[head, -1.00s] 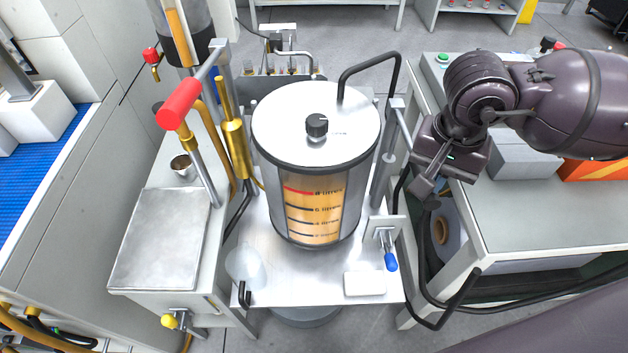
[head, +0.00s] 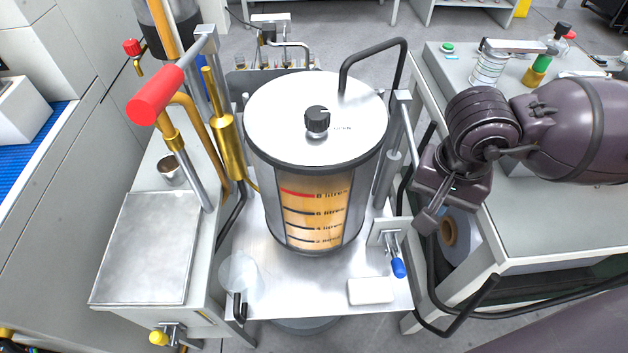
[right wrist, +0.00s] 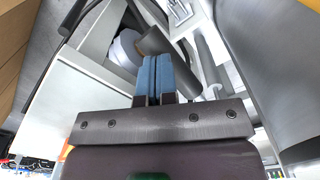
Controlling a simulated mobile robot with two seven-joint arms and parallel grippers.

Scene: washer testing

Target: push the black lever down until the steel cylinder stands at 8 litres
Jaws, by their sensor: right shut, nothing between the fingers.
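The steel cylinder (head: 258,185) stands upright on a metal stand, with a round lid and black knob. Its window (head: 315,215) is orange behind marks for 2, 4, 6 and 8 litres; the 8 mark has a red line. I cannot tell the exact level. A bent black bar (head: 470,303), perhaps the black lever, sticks out low at the right. My right gripper (head: 427,221) is shut and empty, right of the cylinder and above the black bar. Its blue fingers (right wrist: 153,78) are together. My left gripper is out of view.
A blue-handled valve (head: 397,264) and a white block (head: 370,291) are at the stand's front right. A red-handled brass pump (head: 157,94) stands at the left. A grey workbench (head: 530,215) with hoses below fills the right side.

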